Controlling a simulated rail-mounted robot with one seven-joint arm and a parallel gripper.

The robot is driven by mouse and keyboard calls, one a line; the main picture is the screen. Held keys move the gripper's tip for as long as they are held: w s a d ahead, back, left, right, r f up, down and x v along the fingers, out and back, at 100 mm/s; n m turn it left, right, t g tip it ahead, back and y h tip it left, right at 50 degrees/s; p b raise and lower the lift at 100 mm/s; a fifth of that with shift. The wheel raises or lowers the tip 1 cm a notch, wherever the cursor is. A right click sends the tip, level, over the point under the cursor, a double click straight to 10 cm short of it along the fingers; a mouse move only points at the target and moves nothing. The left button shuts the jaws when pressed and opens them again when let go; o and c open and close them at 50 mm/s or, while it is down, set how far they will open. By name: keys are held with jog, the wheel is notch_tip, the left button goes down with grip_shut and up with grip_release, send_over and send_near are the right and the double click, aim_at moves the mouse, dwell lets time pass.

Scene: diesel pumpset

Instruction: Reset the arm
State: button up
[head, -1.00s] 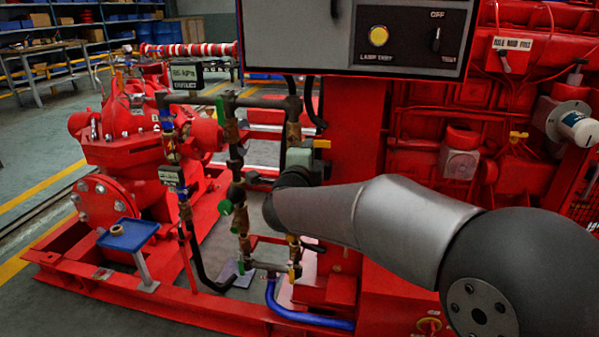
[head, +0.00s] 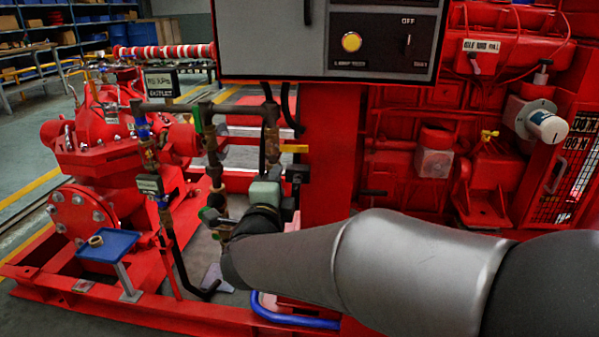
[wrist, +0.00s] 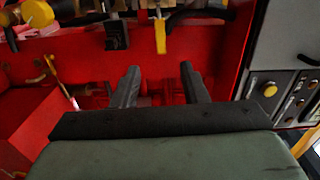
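My gripper (wrist: 158,88) shows in the wrist view with its two dark fingers apart and nothing between them. It faces a red panel of the pumpset (wrist: 200,50). A yellow lever (wrist: 160,36) hangs just beyond and between the fingertips, apart from them. In the head view my grey arm reaches in from the lower right toward the pipework. The greenish-grey body of my gripper shows at the arm's far end, beside the yellow lever (head: 294,149); its fingers cannot be made out there.
A grey control panel (head: 280,40) with a yellow lamp button (head: 351,42) hangs above the arm. Dark pipes with valves (head: 215,150) stand left of the gripper. A blue tray (head: 108,245) holds a small ring (head: 96,241). Red engine parts (head: 480,180) fill the right.

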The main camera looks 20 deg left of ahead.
jog(key=shift+r, duration=0.1)
jog(key=d+r+n+g+y+p, duration=0.2)
jog(key=d+r+n+g+p, duration=0.65)
jog(key=d+p, duration=0.7)
jog(key=s+d+r+n+g+h+p, duration=0.2)
jog(key=s+d+r+n+g+p, duration=0.1)
jog(key=s+d+p, duration=0.6)
jog(key=s+d+r+n+g+h+p, duration=0.2)
jog(key=s+d+g+p, duration=0.4)
jog(key=s+d+p, duration=0.3)
jog(key=s+d+n+h, duration=0.1)
jog(key=s+d+n, duration=0.1)
jog(key=s, duration=0.2)
jog(key=shift+s+d+r, duration=0.2)
jog(key=shift+d+r, duration=0.05)
jog(key=shift+r, duration=0.15)
jog(key=shift+n, duration=0.25)
dwell(3.5)
